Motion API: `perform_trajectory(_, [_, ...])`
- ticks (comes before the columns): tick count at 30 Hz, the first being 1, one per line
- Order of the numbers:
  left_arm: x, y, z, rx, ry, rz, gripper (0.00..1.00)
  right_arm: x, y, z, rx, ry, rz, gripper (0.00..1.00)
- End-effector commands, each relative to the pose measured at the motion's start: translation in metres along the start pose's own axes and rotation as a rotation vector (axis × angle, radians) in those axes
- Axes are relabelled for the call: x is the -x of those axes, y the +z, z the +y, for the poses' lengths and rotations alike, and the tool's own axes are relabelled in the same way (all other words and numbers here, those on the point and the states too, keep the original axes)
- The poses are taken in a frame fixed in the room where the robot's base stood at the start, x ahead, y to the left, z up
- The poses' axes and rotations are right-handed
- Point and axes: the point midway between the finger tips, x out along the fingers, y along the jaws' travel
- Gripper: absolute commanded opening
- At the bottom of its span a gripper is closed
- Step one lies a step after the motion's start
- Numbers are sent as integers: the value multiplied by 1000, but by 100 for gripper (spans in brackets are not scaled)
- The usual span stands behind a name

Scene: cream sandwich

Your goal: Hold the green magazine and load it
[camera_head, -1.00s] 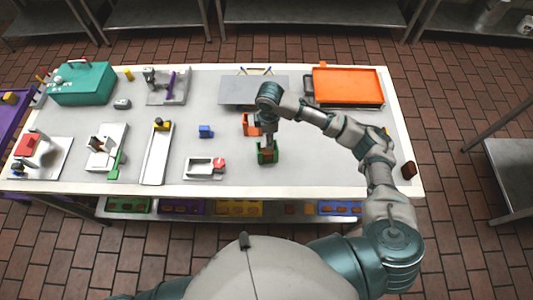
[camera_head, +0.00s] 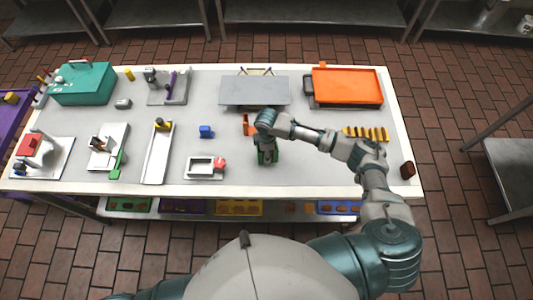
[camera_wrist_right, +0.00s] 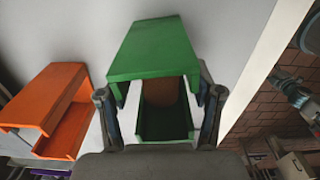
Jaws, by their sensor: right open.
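The green magazine (camera_head: 268,157) stands on the table near the front edge, partly hidden under my right wrist in the head view. In the right wrist view the green magazine (camera_wrist_right: 158,50) shows a roofed part and an open channel, with a brown surface visible inside. My right gripper (camera_wrist_right: 160,108) is open, with one finger on each side of the green magazine. I cannot tell whether the fingers touch it. My left gripper is not in view.
An orange magazine (camera_head: 248,124) stands close behind and left of the green one; it also shows in the right wrist view (camera_wrist_right: 60,100). A yellow toothed rack (camera_head: 366,133) and a brown block (camera_head: 408,170) are to the right. A white fixture (camera_head: 205,167) stands to the left.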

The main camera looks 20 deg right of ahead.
Motion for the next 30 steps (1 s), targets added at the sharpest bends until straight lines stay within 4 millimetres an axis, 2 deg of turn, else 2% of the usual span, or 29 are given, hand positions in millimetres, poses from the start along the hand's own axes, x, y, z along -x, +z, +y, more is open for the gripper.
perform_trajectory(1, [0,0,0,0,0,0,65,0,0,0,0,0,0,66])
perform_trajectory(9, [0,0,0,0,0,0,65,0,0,0,0,0,0,0])
perform_trajectory(17, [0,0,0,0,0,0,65,2,0,0,-1,0,0,0])
perform_trajectory(20, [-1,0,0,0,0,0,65,10,0,1,-1,1,2,0])
perform_trajectory(30, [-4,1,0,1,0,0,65,78,0,1,1,2,2,0])
